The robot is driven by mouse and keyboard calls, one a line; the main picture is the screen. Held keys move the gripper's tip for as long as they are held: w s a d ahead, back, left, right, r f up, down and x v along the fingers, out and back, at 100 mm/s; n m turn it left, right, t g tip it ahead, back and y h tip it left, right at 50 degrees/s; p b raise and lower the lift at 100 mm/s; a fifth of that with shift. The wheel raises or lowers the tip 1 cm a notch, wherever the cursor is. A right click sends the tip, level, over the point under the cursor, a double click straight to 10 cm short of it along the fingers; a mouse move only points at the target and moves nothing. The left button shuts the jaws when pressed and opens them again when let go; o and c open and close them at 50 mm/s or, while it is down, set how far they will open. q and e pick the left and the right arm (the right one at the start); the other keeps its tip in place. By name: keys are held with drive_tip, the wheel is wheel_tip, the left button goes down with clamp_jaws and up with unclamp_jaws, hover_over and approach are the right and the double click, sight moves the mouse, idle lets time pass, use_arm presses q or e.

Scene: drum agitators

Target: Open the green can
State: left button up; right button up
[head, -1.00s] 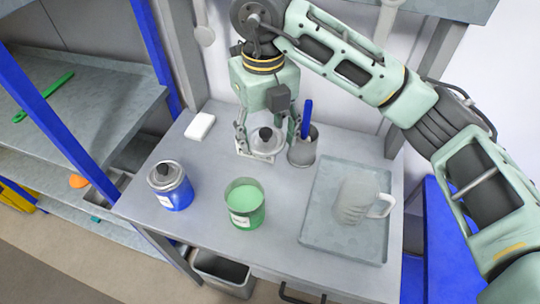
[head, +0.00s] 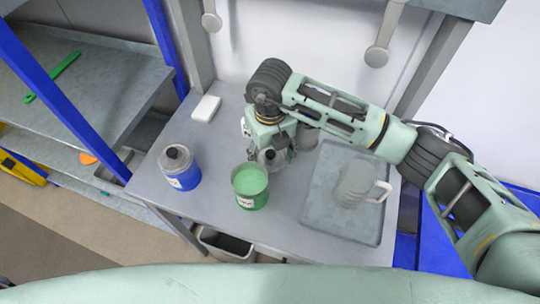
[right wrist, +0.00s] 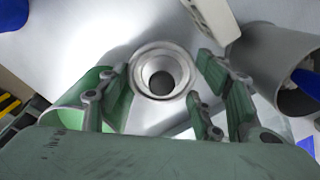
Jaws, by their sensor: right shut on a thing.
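The green can (head: 250,187) stands upright on the table with its top open and green paint showing inside. A part of it also shows at the left of the right wrist view (right wrist: 62,120). A round metal lid (right wrist: 160,72) with a dark knob sits between the fingers of my right gripper (right wrist: 163,98). In the head view, the right gripper (head: 275,156) is shut on this lid (head: 266,160), just behind and right of the can. The arm partly hides it; its height above the table is hard to tell. My left gripper is not in view.
A blue can (head: 180,168) with its lid on stands left. A grey tray (head: 318,210) with a grey mug (head: 355,186) lies right. A bin (head: 226,245) is below the table's front.

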sight(270, 160)
wheel_tip(270, 160, down, 2)
drive_tip(key=shift+f+p, duration=0.2)
drive_tip(key=shift+p, duration=0.2)
drive_tip(key=shift+f, duration=0.4)
drive_tip(key=o, duration=1.3)
